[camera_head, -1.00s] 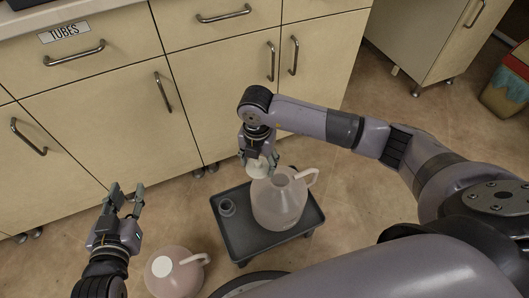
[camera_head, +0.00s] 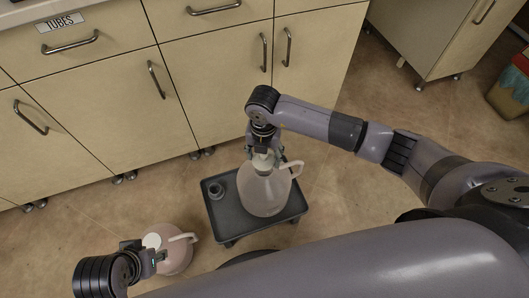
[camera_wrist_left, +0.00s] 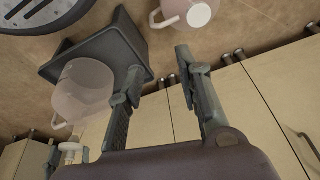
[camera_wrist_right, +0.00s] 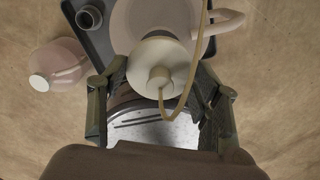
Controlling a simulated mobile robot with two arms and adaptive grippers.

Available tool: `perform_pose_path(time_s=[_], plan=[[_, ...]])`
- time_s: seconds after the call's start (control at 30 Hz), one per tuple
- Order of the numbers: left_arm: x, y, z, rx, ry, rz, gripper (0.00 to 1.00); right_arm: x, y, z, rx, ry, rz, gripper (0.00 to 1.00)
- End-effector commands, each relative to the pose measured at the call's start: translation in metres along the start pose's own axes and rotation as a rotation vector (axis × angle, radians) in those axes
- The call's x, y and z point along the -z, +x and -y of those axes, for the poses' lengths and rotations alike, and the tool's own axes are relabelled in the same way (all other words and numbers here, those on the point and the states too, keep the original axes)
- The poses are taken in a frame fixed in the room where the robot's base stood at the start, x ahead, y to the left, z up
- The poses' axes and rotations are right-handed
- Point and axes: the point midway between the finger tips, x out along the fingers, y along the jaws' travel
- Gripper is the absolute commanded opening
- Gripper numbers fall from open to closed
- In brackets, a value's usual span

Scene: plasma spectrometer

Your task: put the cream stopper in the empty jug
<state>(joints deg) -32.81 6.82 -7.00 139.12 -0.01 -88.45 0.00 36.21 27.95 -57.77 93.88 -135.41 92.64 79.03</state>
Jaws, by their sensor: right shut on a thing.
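The cream stopper (camera_head: 263,159) is held by my right gripper (camera_head: 264,151) just over the neck of the clear, pinkish empty jug (camera_head: 265,193). In the right wrist view the fingers (camera_wrist_right: 160,85) flank the round stopper (camera_wrist_right: 158,66), which has a tan tube looping from it. It covers the jug's mouth there, and I cannot tell whether it is seated or still above. The jug (camera_wrist_right: 128,22) stands upright on a grey tray (camera_head: 232,226). My left gripper (camera_wrist_left: 158,64) is open and empty; in the head view it overlaps the capped jug.
A second pinkish jug (camera_head: 178,260) with a white cap (camera_head: 152,240) stands on the floor left of the tray. A small dark grey cup-like piece (camera_head: 217,190) sits on the tray's left. Cabinets (camera_head: 110,110) line the back. The floor right of the tray is clear.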

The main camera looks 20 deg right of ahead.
Motion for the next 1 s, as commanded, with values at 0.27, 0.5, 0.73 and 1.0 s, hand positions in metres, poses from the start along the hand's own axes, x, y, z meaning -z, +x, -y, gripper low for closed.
perform_pose_path(time_s=[0.27, 0.5, 0.73, 1.0], plan=[[-0.001, -0.008, 0.0, 0.001, -0.001, -0.008, 0.33, 0.0, 0.009, 0.0, -0.001, 0.001, 0.0, 0.3], [-0.001, -0.009, 0.0, 0.001, -0.001, -0.008, 0.33, 0.0, 0.008, 0.0, -0.001, 0.001, 0.0, 0.3], [0.002, -0.007, 0.0, 0.0, 0.0, -0.025, 0.33, 0.0, 0.011, 0.0, -0.001, 0.001, 0.0, 0.3], [0.009, -0.005, -0.001, -0.001, 0.001, -0.055, 0.33, 0.0, 0.015, 0.0, -0.001, 0.001, 0.0, 0.3]])
